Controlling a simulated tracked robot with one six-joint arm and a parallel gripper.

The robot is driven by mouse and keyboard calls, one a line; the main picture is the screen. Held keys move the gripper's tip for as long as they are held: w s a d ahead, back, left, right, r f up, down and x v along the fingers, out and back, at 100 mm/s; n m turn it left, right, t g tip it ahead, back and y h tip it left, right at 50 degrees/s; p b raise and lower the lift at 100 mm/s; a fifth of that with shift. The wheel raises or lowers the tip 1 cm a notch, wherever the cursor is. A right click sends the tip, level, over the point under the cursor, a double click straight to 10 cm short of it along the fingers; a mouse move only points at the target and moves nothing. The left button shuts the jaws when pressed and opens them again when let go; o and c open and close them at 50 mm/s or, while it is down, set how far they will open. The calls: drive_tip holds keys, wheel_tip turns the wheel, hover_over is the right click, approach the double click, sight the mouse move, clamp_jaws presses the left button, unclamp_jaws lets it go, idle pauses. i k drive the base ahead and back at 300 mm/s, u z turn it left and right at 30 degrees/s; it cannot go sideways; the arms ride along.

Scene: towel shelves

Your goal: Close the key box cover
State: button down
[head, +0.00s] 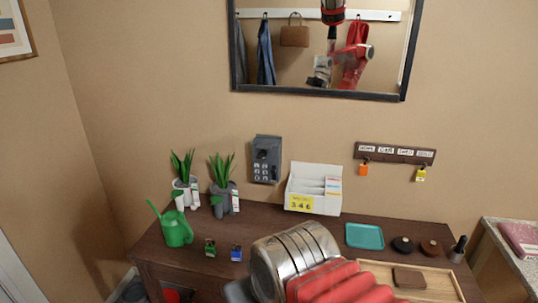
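The key box (265,160) is a small grey box fixed to the wall above the desk, left of the middle of the head view. Its front shows a keypad with pale buttons on the lower part and a dark, round detail above. A grey flap-like edge shows along its top; at this size I cannot tell how far the cover stands open. Part of my arm, silver and red, fills the bottom middle. The mirror (318,93) reflects red and grey robot parts, too small to read a gripper state.
On the brown desk (220,262) stand two potted plants (222,190), a green watering can (177,230), a white file holder (314,188) and a teal tray (364,236). A key rack (395,153) hangs at the right. The wall around the key box is clear.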

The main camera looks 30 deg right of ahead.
sight(272, 146)
drive_tip(key=k, duration=1.1)
drive_tip(key=u, duration=0.55)
drive_tip(key=i, duration=2.1)
drive_tip(key=z, duration=0.7)
